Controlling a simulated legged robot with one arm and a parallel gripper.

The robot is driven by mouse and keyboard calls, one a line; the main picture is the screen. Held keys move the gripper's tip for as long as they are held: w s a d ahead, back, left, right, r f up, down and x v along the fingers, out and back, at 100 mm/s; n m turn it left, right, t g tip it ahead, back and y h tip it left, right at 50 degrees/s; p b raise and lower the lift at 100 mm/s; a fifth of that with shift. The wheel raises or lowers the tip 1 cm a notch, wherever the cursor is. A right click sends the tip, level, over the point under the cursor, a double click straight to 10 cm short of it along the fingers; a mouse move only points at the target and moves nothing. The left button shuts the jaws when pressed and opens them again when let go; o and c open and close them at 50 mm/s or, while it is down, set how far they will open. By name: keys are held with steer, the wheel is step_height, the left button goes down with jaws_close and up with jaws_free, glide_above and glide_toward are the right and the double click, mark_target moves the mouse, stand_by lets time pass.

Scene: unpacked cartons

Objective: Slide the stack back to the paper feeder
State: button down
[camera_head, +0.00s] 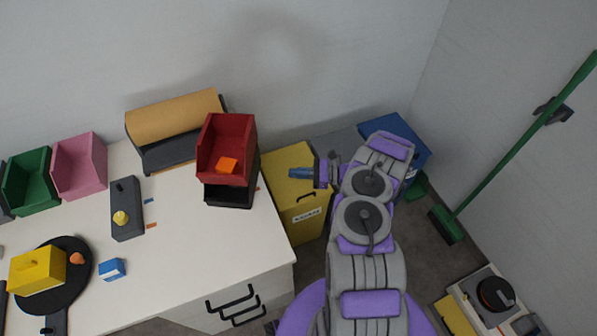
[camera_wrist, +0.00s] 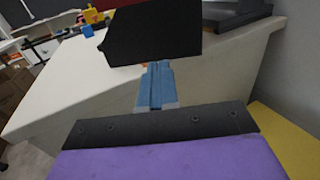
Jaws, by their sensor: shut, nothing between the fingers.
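The stack is a red bin (camera_head: 240,133) on a black bin (camera_head: 229,194), near the white table's right edge. An orange block (camera_head: 228,165) lies in the red bin. The paper feeder (camera_head: 178,125), a brown roll on a dark base, stands behind and left of the stack at the wall. My gripper (camera_head: 293,173), with blue fingers, is shut and empty, right of the stack and apart from it, over the yellow cabinet. In the wrist view my shut fingers (camera_wrist: 155,88) point at a dark panel (camera_wrist: 150,35), probably the black bin.
The white table (camera_head: 190,265) has free room in front of the stack. Green (camera_head: 32,182) and pink (camera_head: 80,165) bins stand farther left. A yellow cabinet (camera_head: 308,222) stands right of the table.

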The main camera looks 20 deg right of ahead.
steer(key=b, duration=0.2)
glide_toward(256, 172)
steer(key=x, duration=0.5)
steer(key=shift+w+a, duration=0.15)
steer(key=shift+w, duration=0.05)
steer(key=shift+x, duration=0.85)
steer(key=shift+s+a+r, duration=0.1)
steer(key=shift+s, duration=0.05)
